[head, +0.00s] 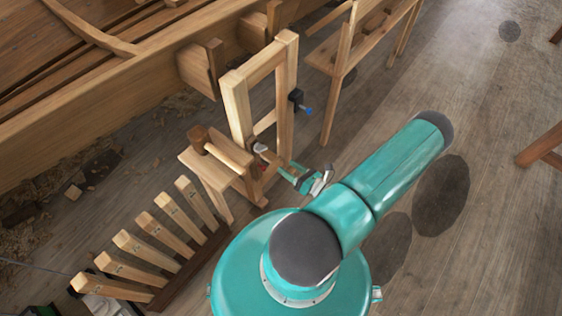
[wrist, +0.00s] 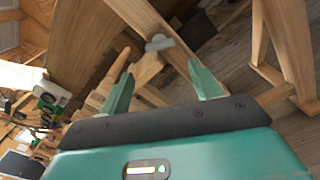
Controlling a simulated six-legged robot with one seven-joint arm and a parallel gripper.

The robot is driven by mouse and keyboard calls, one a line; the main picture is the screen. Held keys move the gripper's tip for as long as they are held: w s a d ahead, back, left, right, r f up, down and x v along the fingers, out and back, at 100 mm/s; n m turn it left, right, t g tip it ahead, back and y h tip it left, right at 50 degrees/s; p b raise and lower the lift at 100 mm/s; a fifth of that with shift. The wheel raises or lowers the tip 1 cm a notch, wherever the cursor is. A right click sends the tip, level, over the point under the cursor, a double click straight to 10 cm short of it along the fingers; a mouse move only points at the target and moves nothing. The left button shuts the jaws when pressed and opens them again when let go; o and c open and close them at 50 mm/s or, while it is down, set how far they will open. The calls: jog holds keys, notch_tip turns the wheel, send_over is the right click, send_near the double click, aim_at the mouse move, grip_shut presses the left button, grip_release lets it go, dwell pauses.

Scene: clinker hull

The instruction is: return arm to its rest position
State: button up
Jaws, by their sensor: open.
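My teal arm (head: 385,180) rises from my round teal base at the bottom of the head view and bends back toward the wooden frame. My gripper (head: 318,181) is small in the head view, beside the frame's foot. In the wrist view my gripper (wrist: 162,85) has its two teal fingers spread wide, with nothing held between them. A small grey piece (wrist: 159,43) lies beyond the fingertips against wooden bars, apart from them. The upper part of my arm hides some floor in the head view.
The hull (head: 120,85) fills the upper left. Floor at right (head: 490,200) is largely open.

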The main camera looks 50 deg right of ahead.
jog(key=shift+s, duration=0.25)
dwell(0.4)
jog(key=w+a+r+n+g+y, duration=0.3)
jog(key=a+r+n+g, duration=0.15)
jog(key=r+n, duration=0.35)
jog(key=w+a+r+n+g+y, duration=0.35)
jog(key=r+n+g, duration=0.25)
jog(key=r+n, duration=0.3)
jog(key=w+a+r+n+g+y, duration=0.25)
jog(key=a+r+n+g, duration=0.2)
jog(key=r+n, duration=0.35)
jog(key=s+a+r+n+t+h, duration=0.1)
jog(key=s+a+r+n+h, duration=0.1)
jog(key=a+r+n, duration=0.3)
jog(key=s+a+r+n+h, duration=0.1)
jog(key=a+r+n+h, duration=0.3)
jog(key=r, duration=0.6)
jog(key=s+a+r+n+t+h, duration=0.1)
jog(key=s+a+r+n+h, duration=0.1)
jog(key=a+r+n, duration=0.4)
notch_tip(320, 180, up, 3)
jog(key=shift+s+f+n+t+h, duration=0.15)
jog(key=shift+s+n+t+h, duration=0.2)
jog(key=shift+n+h, duration=0.55)
